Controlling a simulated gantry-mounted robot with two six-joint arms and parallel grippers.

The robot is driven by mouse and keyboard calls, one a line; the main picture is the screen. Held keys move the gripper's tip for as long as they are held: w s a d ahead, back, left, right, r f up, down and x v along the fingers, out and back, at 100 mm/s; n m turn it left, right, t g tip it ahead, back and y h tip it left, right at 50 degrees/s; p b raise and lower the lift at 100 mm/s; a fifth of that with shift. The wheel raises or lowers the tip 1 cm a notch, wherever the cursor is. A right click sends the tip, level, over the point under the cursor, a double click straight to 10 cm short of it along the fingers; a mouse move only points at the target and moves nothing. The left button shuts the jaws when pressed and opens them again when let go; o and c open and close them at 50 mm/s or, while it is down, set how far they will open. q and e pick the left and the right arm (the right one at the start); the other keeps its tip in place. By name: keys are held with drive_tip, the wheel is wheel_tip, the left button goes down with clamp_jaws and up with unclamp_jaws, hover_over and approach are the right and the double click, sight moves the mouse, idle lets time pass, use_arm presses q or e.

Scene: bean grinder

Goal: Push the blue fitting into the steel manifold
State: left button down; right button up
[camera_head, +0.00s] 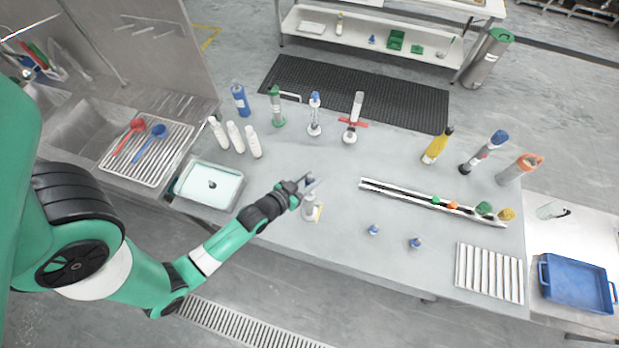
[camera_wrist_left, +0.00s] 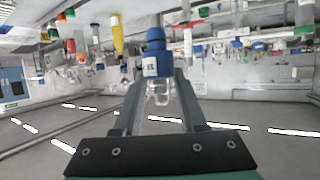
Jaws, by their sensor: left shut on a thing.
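My left gripper (camera_head: 307,187) is above the middle of the grey table, just over a small whitish upright piece (camera_head: 311,208) on a pale yellowish base. In the left wrist view, which looks upside down, the fingers are shut on a blue fitting (camera_wrist_left: 156,52) with a white label and a clear glassy part. In the head view the held fitting is hard to make out. A long steel-coloured rail (camera_head: 400,192), possibly the manifold, lies to the right, apart from the gripper. Several coloured pieces sit along its right end. My right gripper is not in view.
Two small blue pieces (camera_head: 373,230) (camera_head: 415,243) stand in front of the rail. A white slatted rack (camera_head: 488,272) is at front right, and a pale tray (camera_head: 240,194) at left. Bottles, including a yellow one (camera_head: 437,147), line the back. The table between gripper and rail is clear.

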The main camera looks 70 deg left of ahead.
use_arm(q)
wheel_tip(320, 180, down, 5)
drive_tip(key=b, duration=0.4)
idle(1.4)
drive_tip(key=shift+f+b, duration=1.1)
drive_tip(key=shift+f, duration=0.35)
drive_tip(key=shift+f, duration=0.35)
drive_tip(key=shift+f+b, duration=0.1)
drive_tip(key=shift+b, duration=0.25)
drive_tip(key=shift+c, duration=1.9)
unclamp_jaws()
